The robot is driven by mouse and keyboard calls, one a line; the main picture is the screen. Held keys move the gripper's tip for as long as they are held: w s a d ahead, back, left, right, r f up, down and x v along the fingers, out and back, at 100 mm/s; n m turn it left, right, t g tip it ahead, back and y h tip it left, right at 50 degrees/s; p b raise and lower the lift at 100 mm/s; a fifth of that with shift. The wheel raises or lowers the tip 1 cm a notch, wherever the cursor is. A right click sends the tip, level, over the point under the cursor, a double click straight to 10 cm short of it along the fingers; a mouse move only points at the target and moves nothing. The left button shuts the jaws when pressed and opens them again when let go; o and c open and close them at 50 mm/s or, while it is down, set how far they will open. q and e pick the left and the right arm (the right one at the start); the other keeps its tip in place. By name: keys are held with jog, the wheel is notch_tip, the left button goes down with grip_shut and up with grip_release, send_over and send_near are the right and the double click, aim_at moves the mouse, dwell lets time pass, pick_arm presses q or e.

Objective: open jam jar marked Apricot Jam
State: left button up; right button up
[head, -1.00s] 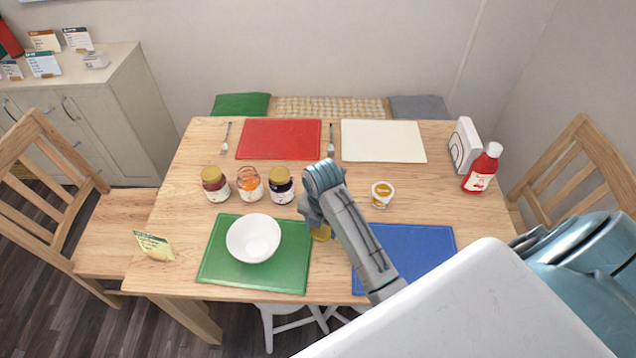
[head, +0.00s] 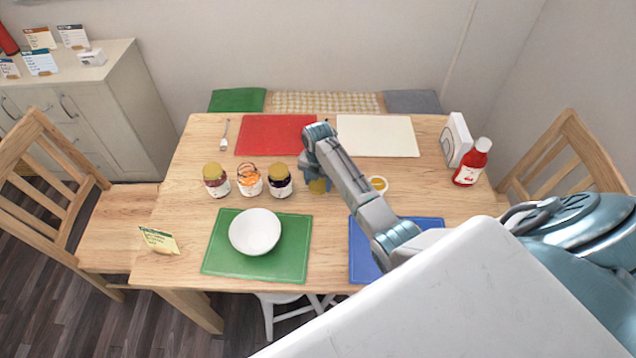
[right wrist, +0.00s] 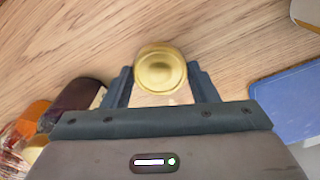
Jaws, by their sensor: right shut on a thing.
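Three jars stand in a row on the table. The middle one (head: 249,181) holds orange contents, has a white label and shows no gold lid. The left jar (head: 215,180) is dark red and the right jar (head: 279,181) dark purple, both with gold lids. The label words are too small to read. My right gripper (head: 318,183) is to the right of the row, shut on a round gold lid (right wrist: 161,71), which sits between its fingers in the right wrist view. What lies under that lid is hidden. My left gripper is not in view.
A white bowl (head: 255,231) stands on the green mat (head: 222,259) in front of the jars. A small yellow cup (head: 378,184) is just right of my gripper, partly hidden by my arm. A red bottle (head: 472,163) stands at the right. Bare table lies left of the jars.

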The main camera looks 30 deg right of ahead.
aim_at(318, 185)
jog(key=shift+f, duration=0.8)
jog(key=shift+f, duration=0.15)
jog(key=o, duration=1.1)
jog(key=shift+c, duration=0.2)
jog(key=shift+r, duration=0.2)
notch_tip(318, 185, up, 12)
jog(key=b, duration=0.1)
jog(key=shift+b, duration=0.4)
jog(key=shift+f, duration=0.1)
